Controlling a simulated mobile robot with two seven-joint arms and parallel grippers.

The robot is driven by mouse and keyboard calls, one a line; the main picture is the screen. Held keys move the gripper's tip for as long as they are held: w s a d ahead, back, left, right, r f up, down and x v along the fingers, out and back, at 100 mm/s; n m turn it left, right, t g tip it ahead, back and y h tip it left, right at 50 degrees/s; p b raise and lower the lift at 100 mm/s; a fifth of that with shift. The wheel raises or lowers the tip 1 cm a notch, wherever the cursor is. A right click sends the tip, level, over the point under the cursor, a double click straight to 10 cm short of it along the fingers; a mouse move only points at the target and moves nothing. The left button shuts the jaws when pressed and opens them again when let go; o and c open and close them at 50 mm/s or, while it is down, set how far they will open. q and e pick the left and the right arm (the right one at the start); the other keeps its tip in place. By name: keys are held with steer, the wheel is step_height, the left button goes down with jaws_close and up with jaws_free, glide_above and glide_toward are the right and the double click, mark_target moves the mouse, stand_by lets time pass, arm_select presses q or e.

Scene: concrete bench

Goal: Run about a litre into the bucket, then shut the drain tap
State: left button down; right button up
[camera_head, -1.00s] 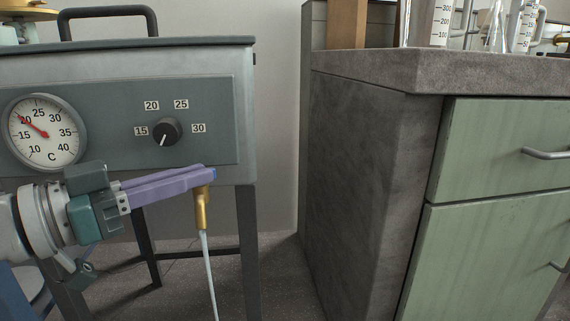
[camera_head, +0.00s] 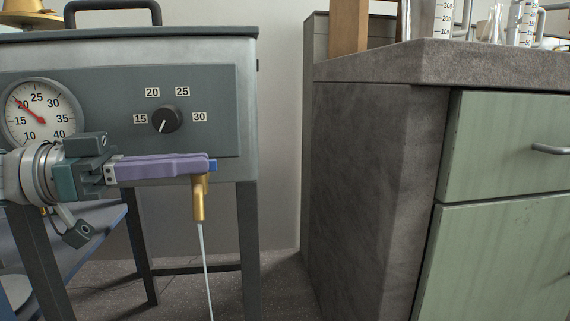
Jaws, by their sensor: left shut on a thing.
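The brass drain tap (camera_head: 199,200) hangs below the front of the grey water bath (camera_head: 215,75), with its spout pointing down. A thin stream of water (camera_head: 205,265) runs from it and leaves the bottom of the view. My left gripper (camera_head: 205,164) comes in from the left with purple fingers, shut on the tap's blue handle (camera_head: 213,165), of which only the end shows past the fingertips. The bucket is not in view, so where the water lands is hidden. My right gripper is not in view.
A dial thermometer (camera_head: 40,113) and a black knob (camera_head: 167,119) sit on the bath's front panel. A stone-topped bench (camera_head: 470,62) with green drawers (camera_head: 510,145) stands at the right, glassware on top. A floor gap lies between.

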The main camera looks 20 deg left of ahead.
arm_select(q)
steer(key=c, duration=1)
jaws_free()
steer(key=shift+d, duration=0.1)
steer(key=shift+o, duration=0.2)
steer(key=p+v, duration=0.3)
steer(key=v, duration=0.7)
